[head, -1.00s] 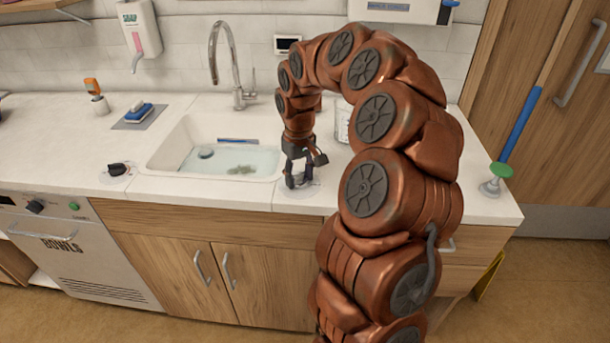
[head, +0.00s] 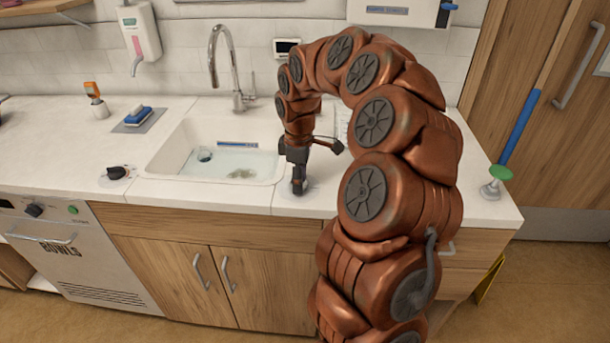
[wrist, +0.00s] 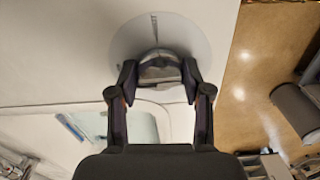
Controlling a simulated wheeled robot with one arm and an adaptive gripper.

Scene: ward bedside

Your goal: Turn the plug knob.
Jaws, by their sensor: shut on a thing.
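A knob (wrist: 160,72) with a shiny, greyish face sits on a pale round plate (wrist: 128,42) on the counter, right of the sink. My gripper (wrist: 159,82) is shut on this knob, one finger on each side, in the wrist view. In the head view my gripper (head: 299,190) points down at the counter and hides the knob; only part of the plate (head: 314,190) shows. The sink (head: 168,158) holds water, with a small round dark-and-pale piece (head: 205,155) towards its left.
A second, black knob (head: 118,172) sits on the counter left of the sink. The tap (head: 238,80) stands behind the sink. A blue sponge (head: 138,115) lies at the back left. A blue-handled plunger-like tool (head: 505,150) stands at the counter's right end.

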